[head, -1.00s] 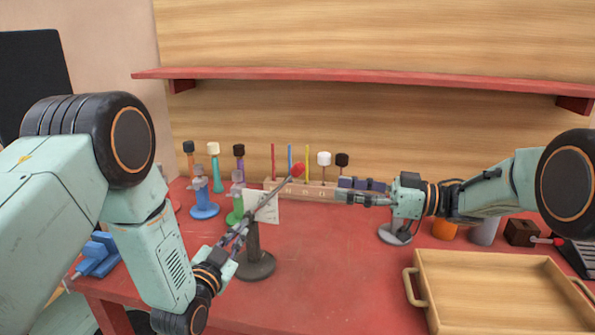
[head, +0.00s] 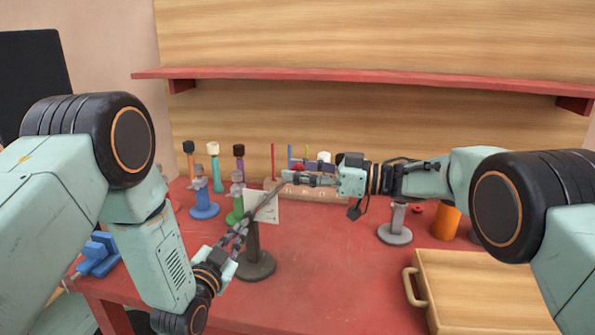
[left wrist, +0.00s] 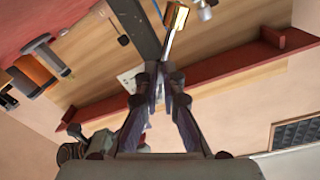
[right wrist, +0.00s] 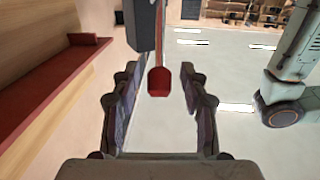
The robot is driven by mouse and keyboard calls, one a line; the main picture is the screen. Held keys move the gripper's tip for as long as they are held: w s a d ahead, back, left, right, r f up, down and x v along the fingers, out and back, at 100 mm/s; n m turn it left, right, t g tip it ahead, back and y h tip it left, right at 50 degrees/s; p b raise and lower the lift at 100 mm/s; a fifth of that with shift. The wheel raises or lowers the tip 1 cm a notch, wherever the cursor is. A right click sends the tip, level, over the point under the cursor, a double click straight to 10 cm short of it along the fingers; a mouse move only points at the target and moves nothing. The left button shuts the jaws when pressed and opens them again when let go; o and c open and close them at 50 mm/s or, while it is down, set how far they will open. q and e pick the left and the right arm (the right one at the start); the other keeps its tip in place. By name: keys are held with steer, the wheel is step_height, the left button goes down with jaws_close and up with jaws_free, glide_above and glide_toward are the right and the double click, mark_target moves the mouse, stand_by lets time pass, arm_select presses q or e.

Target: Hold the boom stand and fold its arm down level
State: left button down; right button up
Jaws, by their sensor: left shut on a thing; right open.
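The boom stand (head: 254,266) is dark, with a round base and an upright post, on the red table. Its thin arm slants up to the right and ends in a red tip (head: 299,167), partly hidden by my right gripper. My left gripper (head: 245,224) is shut on the post from the left; the dark post (left wrist: 135,28) shows at its fingertips in the left wrist view. My right gripper (head: 285,178) is open near the arm's upper end. In the right wrist view the red tip (right wrist: 158,82) lies between its open fingers (right wrist: 158,75), apart from both.
A white card (head: 265,206) stands behind the post. Coloured-handled mallets (head: 214,168) and a blue stand (head: 204,207) are at the back left. A wooden tray (head: 475,285), a grey stand (head: 395,233) and an orange cup (head: 446,222) are at right. A red shelf (head: 350,80) runs above.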

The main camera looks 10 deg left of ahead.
steer(key=shift+a, duration=0.25)
jaws_close()
stand_by(0.3)
